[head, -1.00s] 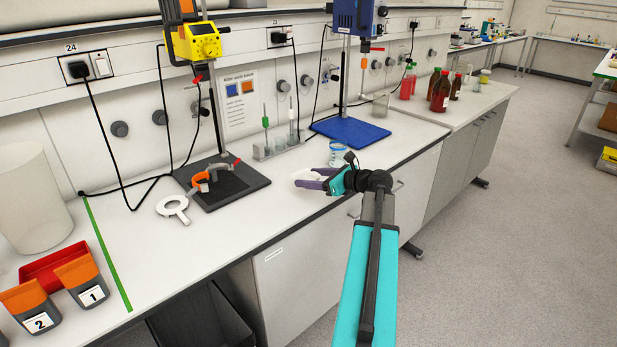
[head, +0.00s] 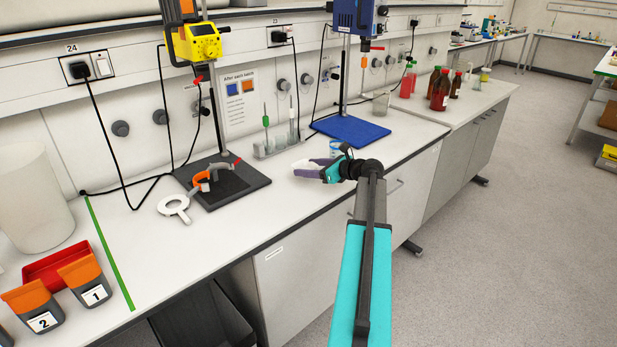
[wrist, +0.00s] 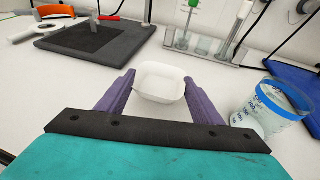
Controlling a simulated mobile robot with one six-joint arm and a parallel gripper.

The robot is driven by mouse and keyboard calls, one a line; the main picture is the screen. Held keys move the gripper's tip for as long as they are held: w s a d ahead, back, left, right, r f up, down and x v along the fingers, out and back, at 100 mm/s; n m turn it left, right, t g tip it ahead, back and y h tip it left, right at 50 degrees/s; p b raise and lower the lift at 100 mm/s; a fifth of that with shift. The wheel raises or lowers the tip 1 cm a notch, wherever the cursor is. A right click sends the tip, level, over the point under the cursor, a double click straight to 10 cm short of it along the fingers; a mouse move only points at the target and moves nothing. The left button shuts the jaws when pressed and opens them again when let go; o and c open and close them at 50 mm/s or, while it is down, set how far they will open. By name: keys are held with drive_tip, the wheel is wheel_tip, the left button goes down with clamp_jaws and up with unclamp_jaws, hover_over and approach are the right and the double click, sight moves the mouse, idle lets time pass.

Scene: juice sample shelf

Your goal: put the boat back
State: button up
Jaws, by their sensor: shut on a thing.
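The boat (wrist: 160,83) is a small white open dish with a squarish rim. In the wrist view it sits between the two purple fingers of my gripper (wrist: 159,78), which is shut on it. It looks empty and roughly level. In the head view my gripper (head: 320,172) is over the bench, right of the black stand base, and only part of the boat (head: 303,171) shows at its fingertips. I cannot tell how far the boat is above the bench.
A beaker with blue markings (wrist: 270,108) stands close right of my gripper. A black stand base (head: 220,182) with a white ring (head: 173,208) is to the left. A tube rack (head: 275,147) and blue base (head: 350,131) stand behind. Numbered bins (head: 84,281) and a red tray (head: 55,266) are far left.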

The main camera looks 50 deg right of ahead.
sight(310, 182)
drive_tip(key=shift+f+p, duration=0.4)
drive_tip(key=shift+f, duration=1.3)
drive_tip(key=shift+f, duration=0.15)
drive_tip(key=o, duration=1)
drive_tip(key=shift+o, duration=0.2)
drive_tip(key=b+v, duration=0.1)
drive_tip(key=v, duration=1.1)
drive_tip(key=shift+b, duration=0.4)
